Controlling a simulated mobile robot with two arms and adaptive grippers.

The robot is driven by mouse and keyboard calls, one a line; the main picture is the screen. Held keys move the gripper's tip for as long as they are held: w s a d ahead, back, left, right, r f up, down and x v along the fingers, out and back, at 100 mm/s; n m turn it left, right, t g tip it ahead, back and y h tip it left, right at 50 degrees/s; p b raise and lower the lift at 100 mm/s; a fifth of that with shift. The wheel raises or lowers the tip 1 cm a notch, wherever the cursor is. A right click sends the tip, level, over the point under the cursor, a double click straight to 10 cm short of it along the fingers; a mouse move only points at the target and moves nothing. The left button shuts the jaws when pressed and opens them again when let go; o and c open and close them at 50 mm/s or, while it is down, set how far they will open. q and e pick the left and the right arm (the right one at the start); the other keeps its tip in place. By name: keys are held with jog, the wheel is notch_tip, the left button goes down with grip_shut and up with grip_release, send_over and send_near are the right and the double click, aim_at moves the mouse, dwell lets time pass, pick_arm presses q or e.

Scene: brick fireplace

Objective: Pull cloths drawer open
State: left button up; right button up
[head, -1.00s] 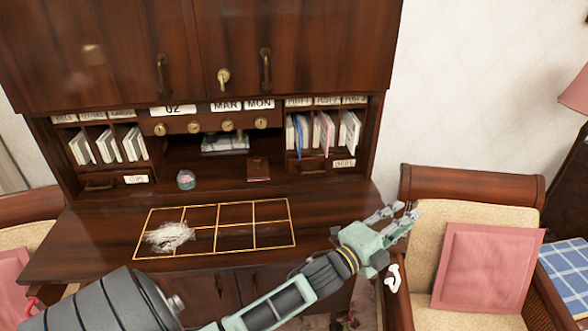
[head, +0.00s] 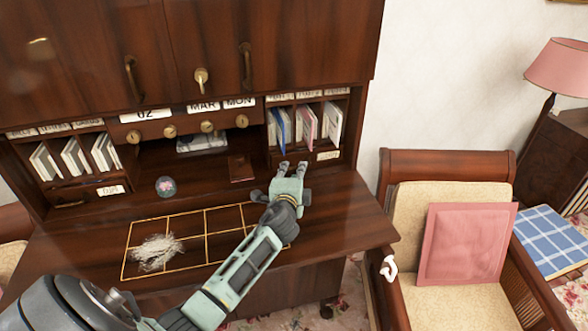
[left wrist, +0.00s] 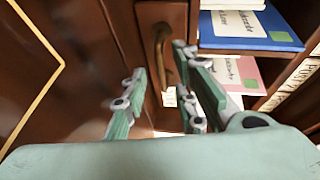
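A small dark wood drawer sits under the letter slots at the right of the desk hutch; its label (head: 328,155) is too small to read surely. In the left wrist view this drawer front (left wrist: 150,14) shows turned sideways, with a curved brass handle (left wrist: 162,55) and closed as far as I can see. My left gripper (head: 292,168) is in front of it and hides much of it in the head view. In the left wrist view the gripper's fingers (left wrist: 158,80) are spread and empty, with the handle seen between them; contact cannot be told. My right gripper is out of view.
A similar labelled drawer (head: 72,196) is at the left. On the desktop (head: 350,215) are a gold grid (head: 205,225), a whitish clump (head: 157,252) and a glass ball (head: 165,186). An armchair (head: 440,165) with a pink cushion stands close at the right.

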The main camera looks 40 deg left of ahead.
pick_arm(q)
jog(key=shift+w+a+f, duration=0.1)
jog(key=shift+w+a, duration=0.25)
jog(key=shift+w, duration=0.15)
jog(key=shift+w+a, duration=0.1)
jog(key=shift+w, duration=0.4)
jog(key=shift+f, duration=0.1)
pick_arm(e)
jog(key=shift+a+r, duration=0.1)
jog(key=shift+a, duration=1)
pick_arm(q)
jog(key=shift+a, duration=0.1)
jog(key=shift+c, duration=0.4)
jog(key=c, duration=0.6)
grip_shut()
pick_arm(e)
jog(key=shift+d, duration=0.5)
pick_arm(q)
jog(key=shift+f, duration=0.1)
